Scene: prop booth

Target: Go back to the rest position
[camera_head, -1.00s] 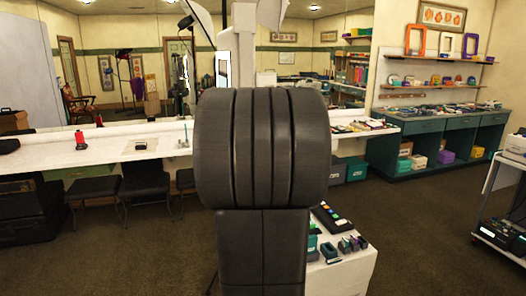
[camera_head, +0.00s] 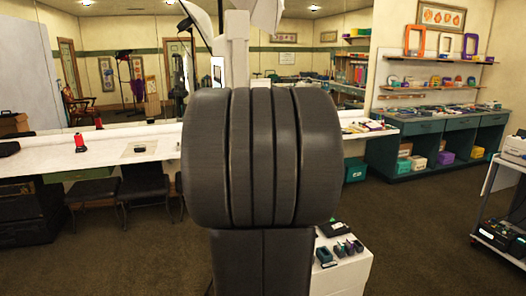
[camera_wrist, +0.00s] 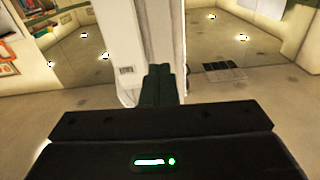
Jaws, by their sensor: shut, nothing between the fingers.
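My gripper (camera_wrist: 165,86) shows in the wrist view as two dark fingers side by side, closed together with nothing between them. The black gripper body with a green light fills the bottom of that view. In the head view my own dark, ribbed arm link stands large in the middle, and the gripper itself cannot be made out there.
A long white counter (camera_head: 45,160) with a red spool (camera_head: 80,143) runs along the left behind dark chairs (camera_head: 92,190). A white cabinet (camera_head: 345,275) with small items is partly hidden by my arm. A cart (camera_head: 502,225) stands at the right edge. Open carpet lies between them.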

